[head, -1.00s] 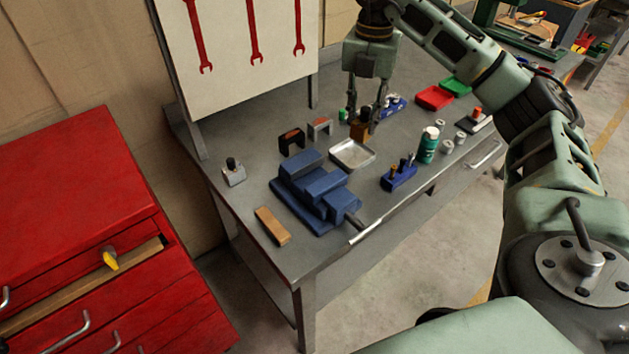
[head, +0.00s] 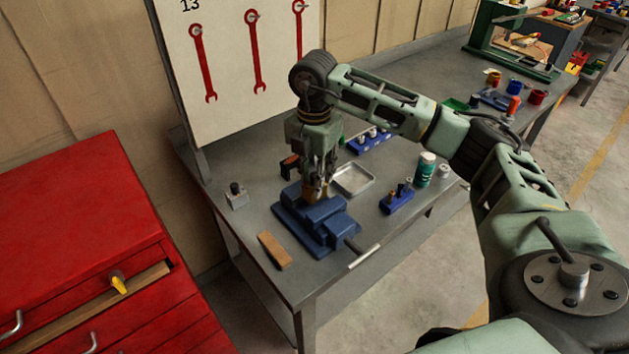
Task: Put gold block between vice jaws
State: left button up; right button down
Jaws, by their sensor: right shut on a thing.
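The blue vice (head: 318,225) stands near the front left end of the grey workbench. My right gripper (head: 316,182) points down over the vice's back part. It is shut on the gold block (head: 310,195), which shows small and brownish between the fingertips. The block's lower part is at the vice jaws, but the fingers and the vice hide much of it. I cannot tell whether it sits between the jaws or just above them. My left gripper is out of view.
A metal tray (head: 353,180) lies just right of the vice. A blue holder (head: 397,202), a green bottle (head: 425,170) and a wooden bar (head: 274,250) are also on the bench. A red drawer cabinet (head: 85,235) stands at the left, one drawer open.

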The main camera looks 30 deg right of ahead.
notch_tip(320, 180, down, 2)
jog(key=shift+d+f+p, duration=0.1)
jog(key=shift+f+p, duration=0.1)
jog(key=shift+p, duration=0.2)
jog(key=shift+f, duration=0.3)
jog(key=shift+f, duration=0.2)
jog(key=c, duration=1.4)
grip_release()
